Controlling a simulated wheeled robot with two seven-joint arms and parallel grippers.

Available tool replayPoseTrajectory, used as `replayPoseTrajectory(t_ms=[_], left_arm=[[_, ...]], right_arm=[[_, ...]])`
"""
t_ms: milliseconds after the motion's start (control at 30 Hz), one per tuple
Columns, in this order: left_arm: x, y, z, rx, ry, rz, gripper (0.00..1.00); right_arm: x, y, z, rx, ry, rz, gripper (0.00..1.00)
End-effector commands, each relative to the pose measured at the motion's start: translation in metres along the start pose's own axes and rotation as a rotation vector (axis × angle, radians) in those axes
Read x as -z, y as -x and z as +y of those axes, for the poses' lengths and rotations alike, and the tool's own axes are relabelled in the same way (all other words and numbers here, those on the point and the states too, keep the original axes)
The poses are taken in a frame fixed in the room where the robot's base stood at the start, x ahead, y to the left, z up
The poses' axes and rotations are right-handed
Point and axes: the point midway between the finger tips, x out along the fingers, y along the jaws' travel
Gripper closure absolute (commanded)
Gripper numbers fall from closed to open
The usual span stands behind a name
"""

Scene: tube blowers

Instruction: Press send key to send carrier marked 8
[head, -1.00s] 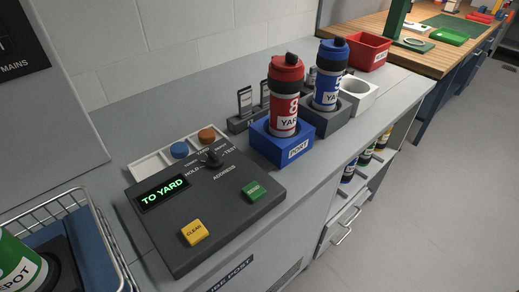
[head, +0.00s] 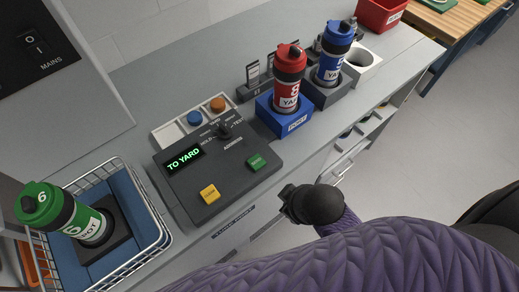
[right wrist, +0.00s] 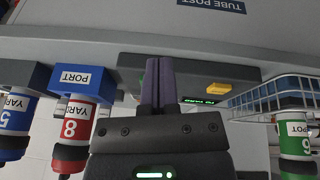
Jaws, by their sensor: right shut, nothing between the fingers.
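The carrier marked 8 (head: 288,94) has a red cap and a YARD label and stands upright in the blue PORT block (head: 284,122). It shows upside down in the right wrist view (right wrist: 75,125). The dark control box (head: 225,185) has a lit display (head: 184,158) reading TO YARD, a yellow key (head: 209,193) and a green key (head: 257,162); the green key's lettering is too small to read. My right gripper (head: 287,194) is shut and empty, in front of the box and apart from the green key. Its closed fingers (right wrist: 159,85) cover part of the box in the wrist view.
A wire basket (head: 160,242) at left holds a green-capped carrier marked 6 (head: 75,218). A tray with blue and orange discs (head: 217,104) lies behind the box.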

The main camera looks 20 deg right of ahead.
Motion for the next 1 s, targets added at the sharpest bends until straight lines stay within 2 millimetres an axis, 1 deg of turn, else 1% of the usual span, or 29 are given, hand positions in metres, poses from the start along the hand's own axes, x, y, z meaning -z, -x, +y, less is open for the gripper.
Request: replayPoseTrajectory(t_ms=[33,67,100,167,200,233,300,400,500,567,633,1000], left_arm=[[0.005,0.015,0.000,0.000,0.000,0.008,0.44],[0.006,0.018,0.000,0.000,0.000,0.011,0.44],[0.008,0.023,0.000,-0.001,0.000,0.014,0.44],[0.009,0.029,0.002,-0.004,0.001,0.017,0.44],[0.010,0.031,0.003,-0.005,0.001,0.018,0.44],[0.010,0.031,0.004,-0.007,0.002,0.018,0.44],[0.010,0.031,0.006,-0.010,0.003,0.019,0.44],[0.011,0.031,0.009,-0.015,0.004,0.019,0.44],[0.010,0.031,0.010,-0.016,0.005,0.018,0.44],[0.009,0.031,0.010,-0.016,0.005,0.017,0.44],[0.009,0.031,0.009,-0.016,0.005,0.015,0.44],[0.005,0.028,0.002,-0.004,0.000,0.009,0.44]], right_arm=[[0.021,0.022,0.005,-0.010,0.117,0.050,1.00],[0.034,0.030,0.006,-0.017,0.215,0.085,1.00],[0.051,0.039,0.008,-0.033,0.372,0.134,1.00],[0.079,0.048,0.010,-0.077,0.675,0.212,1.00],[0.096,0.050,0.012,-0.121,0.914,0.260,1.00],[0.107,0.049,0.013,-0.158,1.084,0.288,1.00],[0.124,0.044,0.019,-0.248,1.437,0.325,1.00],[0.138,0.035,0.032,-0.366,1.819,0.329,1.00],[0.145,0.030,0.043,-0.446,2.051,0.313,1.00],[0.146,0.029,0.047,-0.474,2.129,0.303,1.00],[0.147,0.028,0.050,-0.490,2.171,0.298,1.00],[0.147,0.026,0.049,-0.491,2.177,0.298,1.00]])
